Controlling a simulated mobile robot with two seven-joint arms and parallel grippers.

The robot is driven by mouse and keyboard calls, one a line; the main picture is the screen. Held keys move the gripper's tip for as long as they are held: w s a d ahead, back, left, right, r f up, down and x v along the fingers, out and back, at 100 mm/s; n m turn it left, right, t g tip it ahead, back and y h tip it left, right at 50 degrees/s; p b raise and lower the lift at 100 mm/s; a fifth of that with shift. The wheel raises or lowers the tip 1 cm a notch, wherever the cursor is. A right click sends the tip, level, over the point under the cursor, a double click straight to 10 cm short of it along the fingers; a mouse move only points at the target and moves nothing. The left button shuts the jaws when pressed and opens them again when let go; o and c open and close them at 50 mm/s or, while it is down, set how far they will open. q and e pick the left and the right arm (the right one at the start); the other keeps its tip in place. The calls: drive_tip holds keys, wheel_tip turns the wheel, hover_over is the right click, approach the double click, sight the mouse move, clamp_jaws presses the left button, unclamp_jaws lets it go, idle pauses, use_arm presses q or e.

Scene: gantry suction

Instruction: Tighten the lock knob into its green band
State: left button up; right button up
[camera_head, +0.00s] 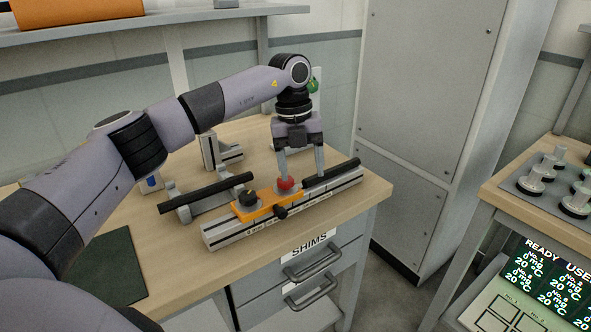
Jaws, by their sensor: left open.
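A grey rail (222,233) lies on the wooden bench and carries an orange carriage (266,207). A black knob (248,198) stands on top of the carriage, and another dark knob (281,212) sticks out of its front. I cannot tell which one is the lock knob, and no green band can be made out. A red knob or cap (286,184) sits at the carriage's right end. My left gripper (302,176) points down, open, with one finger close over the red piece; contact cannot be told. My right gripper is not in view.
A second grey fixture with a black bar (206,196) lies behind the rail, and a grey angle block (221,151) stands farther back. A dark mat (103,268) lies at front left. A tall grey cabinet (428,85) stands right of the bench (366,190).

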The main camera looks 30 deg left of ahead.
use_arm(q)
drive_tip(key=shift+n+y, duration=0.5)
drive_tip(key=shift+y, duration=0.2)
drive_tip(key=a+r, duration=0.1)
drive_tip(key=a, duration=0.1)
drive_tip(key=a+r, duration=0.1)
drive_tip(key=r, duration=0.1)
drive_tip(key=shift+w+a, duration=0.2)
drive_tip(key=shift+a, duration=0.2)
drive_tip(key=shift+a+r, duration=0.1)
drive_tip(key=shift+a, duration=0.25)
drive_tip(key=shift+f+p, duration=0.35)
drive_tip(key=shift+f, duration=3.1)
drive_tip(key=c, duration=1.1)
